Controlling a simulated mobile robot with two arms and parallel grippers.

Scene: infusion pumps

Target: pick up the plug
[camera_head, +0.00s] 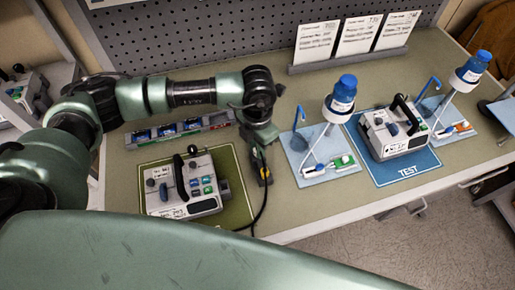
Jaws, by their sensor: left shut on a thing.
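My left gripper (263,180) hangs fingers-down over the right edge of the green mat, just right of the left infusion pump (185,185). It is shut on the plug, which is small, dark and mostly hidden between the fingers. A black cord (266,200) runs down from the gripper and curves left toward the pump's lower right side. The pump is a pale box with a black handle and coloured buttons, and stands on the green mat (236,212). My right gripper is not in view.
A blue-capped bottle on a stand (341,98) rises right of the gripper. A second pump (395,130) sits on a blue TEST mat (408,171). A row of small bins (180,130) lies behind the left pump. Bare tabletop (315,205) shows at the front.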

